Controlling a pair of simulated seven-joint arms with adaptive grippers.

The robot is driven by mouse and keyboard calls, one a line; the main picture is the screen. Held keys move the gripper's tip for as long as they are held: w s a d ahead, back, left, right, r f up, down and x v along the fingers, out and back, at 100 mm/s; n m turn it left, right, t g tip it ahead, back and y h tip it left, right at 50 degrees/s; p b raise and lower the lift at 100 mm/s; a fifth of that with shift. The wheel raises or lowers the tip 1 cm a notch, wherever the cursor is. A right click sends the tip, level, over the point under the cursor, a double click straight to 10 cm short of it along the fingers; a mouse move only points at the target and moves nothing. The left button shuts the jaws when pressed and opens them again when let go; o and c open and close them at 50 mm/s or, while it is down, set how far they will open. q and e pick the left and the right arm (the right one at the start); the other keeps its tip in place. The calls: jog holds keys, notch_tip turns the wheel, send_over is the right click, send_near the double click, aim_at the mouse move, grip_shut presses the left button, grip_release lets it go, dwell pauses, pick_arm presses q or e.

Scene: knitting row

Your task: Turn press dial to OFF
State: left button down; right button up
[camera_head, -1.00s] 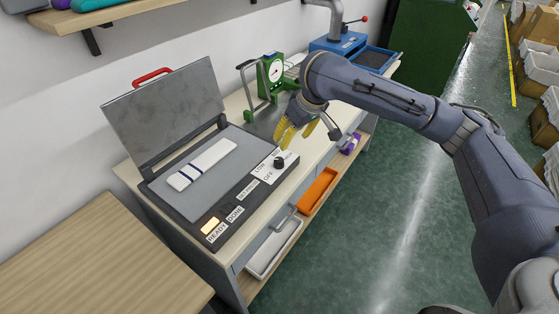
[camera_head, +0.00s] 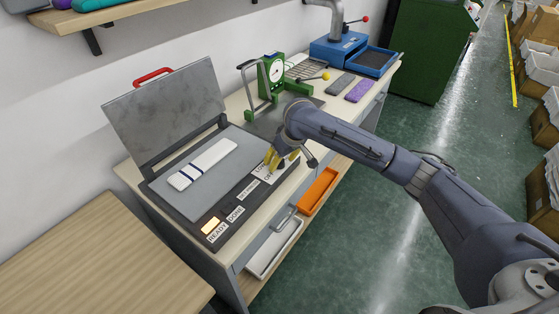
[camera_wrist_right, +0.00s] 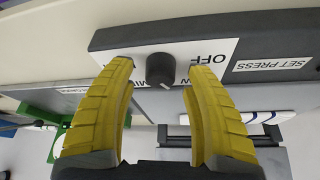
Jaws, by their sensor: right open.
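The press (camera_head: 195,185) stands open on the bench, its lid raised. Its black dial (camera_wrist_right: 160,69) sits on a white label plate with OFF on one side and other partly covered lettering. In the head view my right gripper hides the dial. My right gripper (camera_head: 281,160) is open over the front panel, its yellow fingers on either side of the dial in the wrist view, with gaps between them and the knob. Whether the fingertips reach down around it is unclear. My left gripper is not in view.
A white knitted strip with dark stripes (camera_head: 202,164) lies on the press bed. The raised lid (camera_head: 165,110) stands behind. A lit READY lamp (camera_head: 210,225) is at the panel's near end. A green gauge device (camera_head: 272,75) stands beyond.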

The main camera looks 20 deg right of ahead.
jog(key=shift+w+f, duration=0.15)
jog(key=shift+f, duration=0.3)
jog(key=shift+o, duration=0.2)
grip_shut()
